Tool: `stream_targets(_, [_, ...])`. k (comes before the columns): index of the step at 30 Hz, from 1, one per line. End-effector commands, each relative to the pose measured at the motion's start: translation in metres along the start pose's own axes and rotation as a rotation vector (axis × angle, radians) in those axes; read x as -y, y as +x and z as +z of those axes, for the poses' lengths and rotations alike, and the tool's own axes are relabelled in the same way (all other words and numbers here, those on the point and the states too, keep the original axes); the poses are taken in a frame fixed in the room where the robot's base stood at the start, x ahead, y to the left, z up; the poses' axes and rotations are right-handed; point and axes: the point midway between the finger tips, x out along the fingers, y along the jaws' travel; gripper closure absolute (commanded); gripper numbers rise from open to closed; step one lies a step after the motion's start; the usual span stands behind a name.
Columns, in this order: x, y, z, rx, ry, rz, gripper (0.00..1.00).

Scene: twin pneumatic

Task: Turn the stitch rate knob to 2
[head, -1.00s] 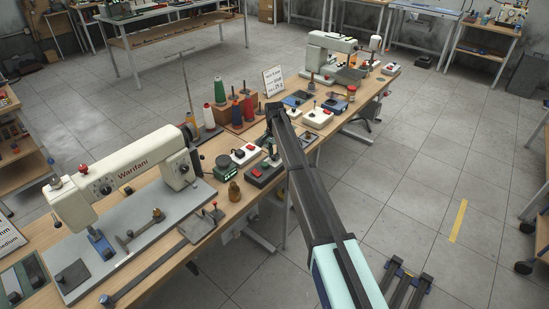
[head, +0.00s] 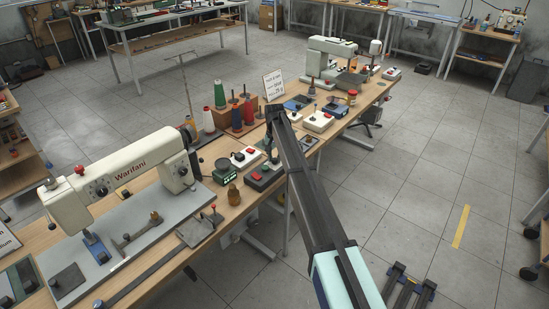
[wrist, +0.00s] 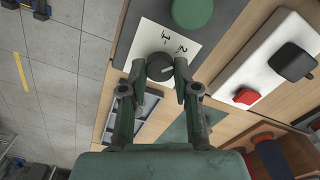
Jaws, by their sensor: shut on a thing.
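The stitch rate knob (wrist: 160,67) is a small round black knob on a white label (wrist: 141,76) with the printed marks 1 and 2. The label is on a dark grey control box (wrist: 138,22) with a round green button (wrist: 193,12). My gripper (wrist: 168,72) has one finger on each side of the knob and is shut on it. A pale pointer line shows on the knob, towards its right; I cannot tell exactly which mark it meets. In the head view my gripper (head: 273,158) reaches down to the box (head: 264,178); the knob is too small to make out.
A white box with a red button and a black knob (wrist: 292,62) stands beside the control box. The Warifani sewing machine (head: 130,172) is at left on the same bench. Thread cones (head: 220,95) and a white sign (head: 273,84) stand behind the gripper. Open floor lies right.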

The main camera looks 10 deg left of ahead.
Motion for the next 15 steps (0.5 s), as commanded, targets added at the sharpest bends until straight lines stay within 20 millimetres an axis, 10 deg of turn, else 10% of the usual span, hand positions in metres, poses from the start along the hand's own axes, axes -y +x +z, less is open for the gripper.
stream_targets(6, [-0.0005,0.0013,0.0009,0.002,0.001,0.001,1.00])
stream_targets(7, [-0.0005,0.0013,0.0009,0.002,0.001,0.001,0.63])
stream_targets(9, [-0.0005,0.0012,0.0008,0.002,0.001,0.001,0.45])
stream_targets(15, [-0.0003,0.0006,0.0005,0.001,0.001,0.001,0.45])
